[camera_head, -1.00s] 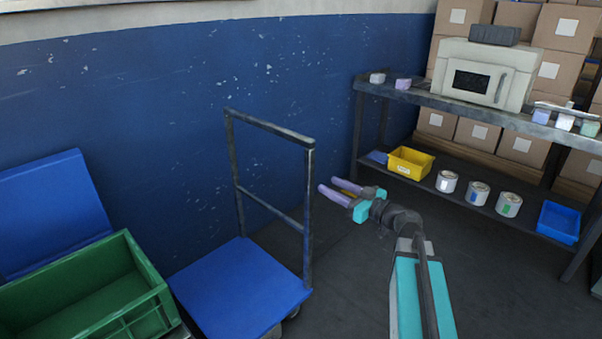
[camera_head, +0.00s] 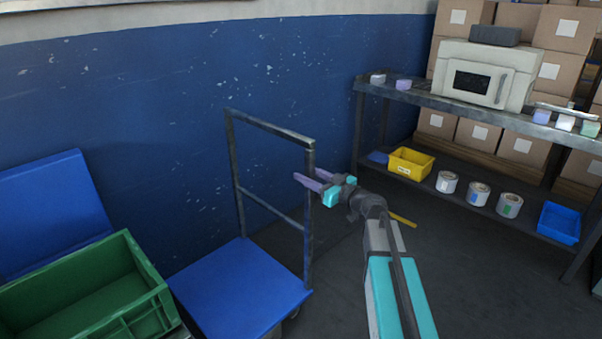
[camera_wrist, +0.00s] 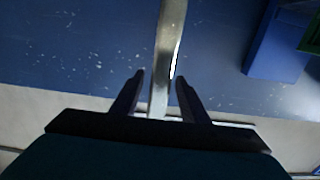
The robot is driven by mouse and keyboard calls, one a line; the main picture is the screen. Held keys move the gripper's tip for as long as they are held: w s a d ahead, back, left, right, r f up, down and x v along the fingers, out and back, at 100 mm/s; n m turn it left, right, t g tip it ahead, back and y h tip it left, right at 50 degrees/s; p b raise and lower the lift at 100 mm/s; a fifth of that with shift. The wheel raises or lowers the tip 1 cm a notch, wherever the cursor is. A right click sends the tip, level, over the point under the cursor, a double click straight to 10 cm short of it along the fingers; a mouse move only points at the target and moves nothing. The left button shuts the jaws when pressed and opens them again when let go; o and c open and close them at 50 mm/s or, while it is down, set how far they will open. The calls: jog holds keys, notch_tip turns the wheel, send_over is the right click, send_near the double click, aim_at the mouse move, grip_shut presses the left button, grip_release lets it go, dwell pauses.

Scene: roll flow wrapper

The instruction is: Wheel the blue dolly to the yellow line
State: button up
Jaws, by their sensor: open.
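The blue dolly (camera_head: 240,288) stands near the blue wall at lower centre, with an upright grey handle frame (camera_head: 270,127) on its right and back sides. My gripper (camera_head: 304,180) is open at the frame's right upright. In the wrist view a grey bar of the frame (camera_wrist: 168,50) passes between the two open fingers (camera_wrist: 160,88); I cannot tell whether they touch it. A short piece of the yellow line (camera_head: 403,220) shows on the floor, partly behind my arm.
A green crate (camera_head: 150,303) stands left of the dolly, with a blue panel (camera_head: 50,200) behind it. A metal shelf (camera_head: 440,103) at right holds a yellow bin (camera_head: 410,163), several cans and a blue tray (camera_head: 560,222). Dark floor (camera_head: 450,280) is clear between.

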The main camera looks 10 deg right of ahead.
jog(key=shift+x, duration=1.6)
grip_shut()
